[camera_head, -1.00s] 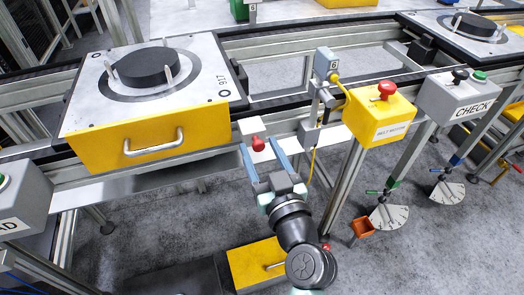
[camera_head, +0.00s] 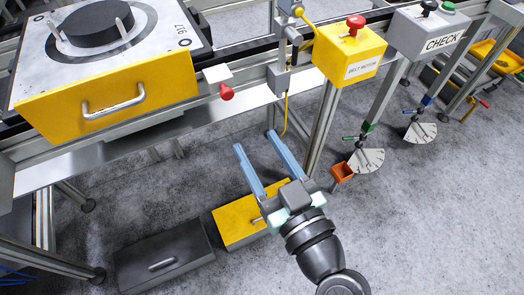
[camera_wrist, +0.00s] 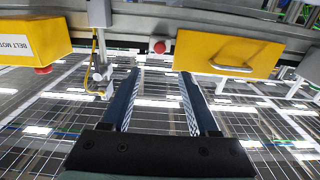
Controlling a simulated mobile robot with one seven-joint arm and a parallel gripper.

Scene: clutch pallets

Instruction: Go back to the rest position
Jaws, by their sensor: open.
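My gripper (camera_head: 255,158) is open and empty in the head view, its two blue fingers spread apart. It hangs over the floor in front of the conveyor, below and to the right of a red knob (camera_head: 226,92) on the conveyor's front. In the wrist view the fingers of my gripper (camera_wrist: 160,73) point toward the conveyor, with nothing between them. The red knob also shows in the wrist view (camera_wrist: 159,47), beyond the fingertips. No finger touches anything that I can see.
A pallet with a yellow front (camera_head: 110,100) bears a black disc (camera_head: 98,24) on the conveyor. The yellow belt motor box (camera_head: 348,52) and grey CHECK box (camera_head: 428,32) stand right. A yellow box (camera_head: 236,222) and a dark box (camera_head: 160,258) lie low on the floor. An orange cup (camera_head: 342,172) is nearby.

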